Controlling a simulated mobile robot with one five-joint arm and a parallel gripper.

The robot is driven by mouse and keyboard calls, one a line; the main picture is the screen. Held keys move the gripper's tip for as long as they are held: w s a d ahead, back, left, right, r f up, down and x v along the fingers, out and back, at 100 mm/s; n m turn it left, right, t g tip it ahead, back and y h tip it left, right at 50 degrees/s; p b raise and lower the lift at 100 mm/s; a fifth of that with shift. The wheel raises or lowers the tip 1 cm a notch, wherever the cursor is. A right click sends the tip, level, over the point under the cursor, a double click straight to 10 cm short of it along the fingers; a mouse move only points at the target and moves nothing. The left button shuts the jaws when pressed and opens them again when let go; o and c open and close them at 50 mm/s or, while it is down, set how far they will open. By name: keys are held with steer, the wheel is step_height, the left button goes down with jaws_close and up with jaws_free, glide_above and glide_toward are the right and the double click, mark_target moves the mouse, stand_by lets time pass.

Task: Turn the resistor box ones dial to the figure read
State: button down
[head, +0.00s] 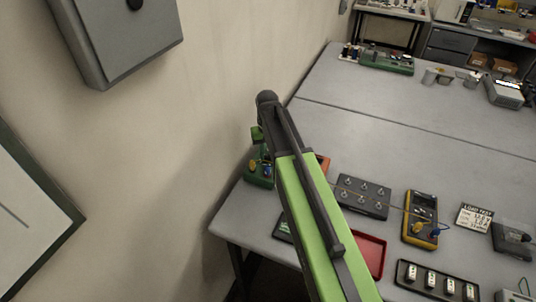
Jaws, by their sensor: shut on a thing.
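A green box (260,180) with yellow and blue parts on top stands at the near left corner of the table, by the wall; it seems to be the resistor box. My arm slants up over the table, and my gripper (257,143) hangs from its far end, just above this box and partly behind the arm. Its jaws appear shut on a dial there, but the dial and fingertips are mostly hidden. The dial's figure cannot be read. A small card (475,217) with writing stands beside the yellow meter (420,219); its figures are too small to read surely.
A dark box with several metal knobs (362,196) lies right of my arm. A red tray (371,252) and a black holder with several white pieces (437,284) lie nearer. The wall is close on the left. The table's middle (410,130) is clear.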

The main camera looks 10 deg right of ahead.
mark_target(267, 156)
steer(key=shift+s, duration=0.15)
stand_by(0.3)
steer(key=c, duration=1.2)
jaws_free()
steer(key=shift+o, duration=0.2)
steer(key=shift+r, duration=0.1)
step_height(267, 156, up, 17)
steer(key=p, duration=1.7)
